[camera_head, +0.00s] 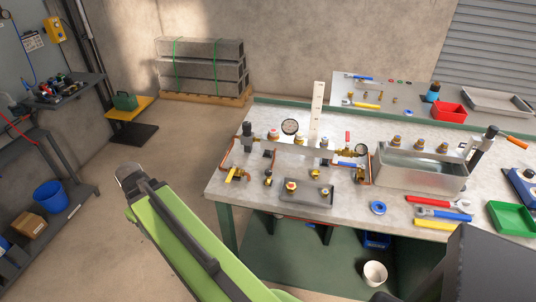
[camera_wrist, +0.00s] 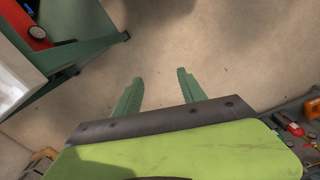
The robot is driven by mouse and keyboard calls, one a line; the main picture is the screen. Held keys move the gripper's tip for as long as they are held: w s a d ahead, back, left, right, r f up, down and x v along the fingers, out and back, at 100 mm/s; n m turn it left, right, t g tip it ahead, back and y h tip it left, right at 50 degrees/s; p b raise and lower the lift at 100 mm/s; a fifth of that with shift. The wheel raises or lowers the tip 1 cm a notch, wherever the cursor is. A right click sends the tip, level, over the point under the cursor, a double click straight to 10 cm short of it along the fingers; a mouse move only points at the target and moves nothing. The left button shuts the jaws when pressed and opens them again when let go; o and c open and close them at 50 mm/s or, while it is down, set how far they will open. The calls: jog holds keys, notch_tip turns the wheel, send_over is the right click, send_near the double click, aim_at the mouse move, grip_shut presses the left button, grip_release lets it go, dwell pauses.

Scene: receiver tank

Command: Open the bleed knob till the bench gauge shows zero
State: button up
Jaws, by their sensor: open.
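My gripper (camera_wrist: 158,75) is open and empty in the wrist view, over bare floor to the left of the bench, apart from everything.
A metal bin (camera_head: 420,172), wrenches (camera_head: 438,203) and a green tray (camera_head: 512,218) occupy the bench's right. A shelf (camera_head: 75,195) stands left. The floor between is clear.

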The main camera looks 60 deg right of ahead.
jog(key=s+d+r+p, duration=0.2)
jog(key=d+r+p, duration=0.2)
jog(key=d+r, duration=0.3)
jog(key=s+d+r+p, duration=0.3)
jog(key=d+r+p, duration=0.25)
jog(key=d, duration=0.35)
notch_tip(320, 180, up, 12)
jog(key=p, duration=1.1)
send_over(268, 171)
jog(key=shift+n, duration=0.3)
notch_tip(268, 171, down, 18)
jog(key=b, duration=1.8)
jog(key=shift+d+r, duration=0.15)
jog(key=shift+r, duration=0.15)
grip_shut()
